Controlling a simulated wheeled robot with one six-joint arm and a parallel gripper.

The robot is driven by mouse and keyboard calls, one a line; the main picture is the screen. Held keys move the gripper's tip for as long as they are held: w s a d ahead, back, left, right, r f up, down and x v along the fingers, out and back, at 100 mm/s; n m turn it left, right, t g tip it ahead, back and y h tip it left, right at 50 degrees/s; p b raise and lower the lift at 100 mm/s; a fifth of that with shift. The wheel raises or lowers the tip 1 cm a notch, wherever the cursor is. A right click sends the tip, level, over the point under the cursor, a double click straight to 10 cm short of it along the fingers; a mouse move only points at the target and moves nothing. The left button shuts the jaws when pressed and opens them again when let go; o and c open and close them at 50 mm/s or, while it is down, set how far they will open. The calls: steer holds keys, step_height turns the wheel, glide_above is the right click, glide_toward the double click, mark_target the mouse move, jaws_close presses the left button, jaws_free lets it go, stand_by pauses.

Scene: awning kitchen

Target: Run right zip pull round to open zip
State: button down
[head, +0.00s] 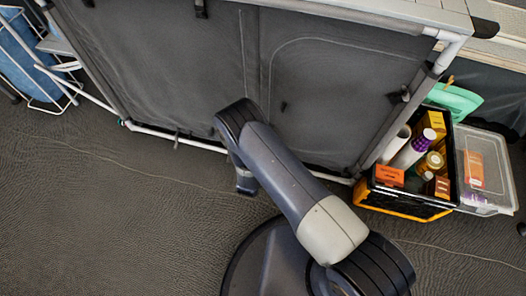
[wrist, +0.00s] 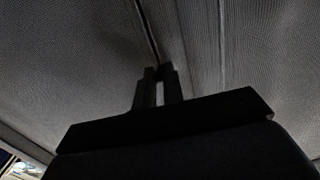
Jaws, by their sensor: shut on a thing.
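The kitchen unit's dark grey fabric front (head: 335,95) has a curved zip line (head: 300,43) on its right panel. A straight vertical seam (head: 242,50) runs to the left of that panel. In the wrist view, the fingertips of my gripper (wrist: 158,72) are close together against the fabric (wrist: 75,60), at the lower end of a dark seam (wrist: 148,25). They are shut on the right zip pull, which is too small and dark to make out between them. In the head view my arm hides the fingertips.
A black and orange crate (head: 383,207) of bottles and boxes stands at the unit's right foot, beside a clear plastic box (head: 500,185). A white tubular frame (head: 180,139) edges the fabric. A wire rack (head: 45,85) stands far left. The floor (head: 90,220) at left is clear.

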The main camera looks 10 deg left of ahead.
step_height(320, 180, up, 40)
steer(key=p, duration=1.5)
steer(key=shift+f, duration=0.15)
steer(key=c, duration=1.8)
jaws_free()
steer(key=shift+p, duration=0.3)
steer(key=o, duration=0.3)
steer(key=s, duration=1)
steer(key=shift+s+a, duration=0.4)
steer(key=shift+a, duration=0.05)
